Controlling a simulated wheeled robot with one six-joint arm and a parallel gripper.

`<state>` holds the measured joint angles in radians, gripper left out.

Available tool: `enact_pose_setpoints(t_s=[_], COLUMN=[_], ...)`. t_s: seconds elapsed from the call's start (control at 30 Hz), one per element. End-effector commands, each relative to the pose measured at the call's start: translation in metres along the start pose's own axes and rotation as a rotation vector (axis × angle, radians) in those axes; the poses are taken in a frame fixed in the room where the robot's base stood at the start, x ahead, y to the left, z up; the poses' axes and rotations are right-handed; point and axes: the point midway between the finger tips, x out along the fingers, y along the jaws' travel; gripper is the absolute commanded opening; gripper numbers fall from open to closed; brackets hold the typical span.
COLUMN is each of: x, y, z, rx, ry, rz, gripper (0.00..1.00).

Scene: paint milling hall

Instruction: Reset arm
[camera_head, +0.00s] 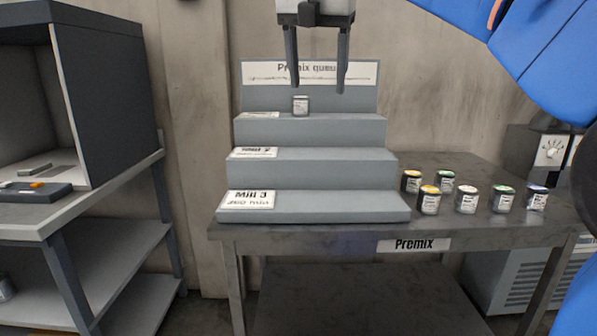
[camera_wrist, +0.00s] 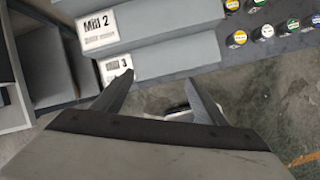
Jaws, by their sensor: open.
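My gripper (camera_head: 318,80) hangs at the top of the head view with its two fingers apart and nothing between them. In that view it is in front of the "Premix queue" sign (camera_head: 262,70) on the grey stepped rack (camera_head: 310,207). A small can (camera_head: 301,105) stands on the top step, below the fingers in the picture and apart from them. In the wrist view my gripper (camera_wrist: 160,90) is also open and empty, with the rack's lower steps (camera_wrist: 165,60) beyond it. My blue arm fills the upper right of the head view.
Several small cans (camera_head: 466,199) with differently coloured lids stand on the Premix table (camera_head: 330,238) right of the rack. A dark open booth (camera_head: 105,95) stands on a bench at left. A machine with a dial (camera_head: 547,150) is at right.

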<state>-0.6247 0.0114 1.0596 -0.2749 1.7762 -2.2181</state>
Motion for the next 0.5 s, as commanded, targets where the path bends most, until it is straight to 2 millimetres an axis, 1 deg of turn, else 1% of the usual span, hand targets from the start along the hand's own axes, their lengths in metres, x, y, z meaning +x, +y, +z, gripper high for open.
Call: enact_pose_setpoints(t_s=[0.03, 0.17, 0.27, 0.37, 0.4, 0.47, 0.5], x=[0.003, 0.016, 0.028, 0.047, 0.055, 0.069, 0.078], y=[-0.009, -0.029, -0.051, -0.080, -0.093, -0.112, -0.125], z=[0.000, -0.001, -0.004, -0.011, -0.015, -0.022, -0.028], rx=[0.040, 0.171, 0.305, 0.484, 0.567, 0.693, 0.776], ry=[0.001, 0.003, 0.005, 0.010, 0.011, 0.015, 0.017], rz=[-0.001, 0.000, 0.001, 0.002, 0.003, 0.004, 0.005], gripper=[0.66, 0.66, 0.66, 0.66, 0.66, 0.66, 0.66])
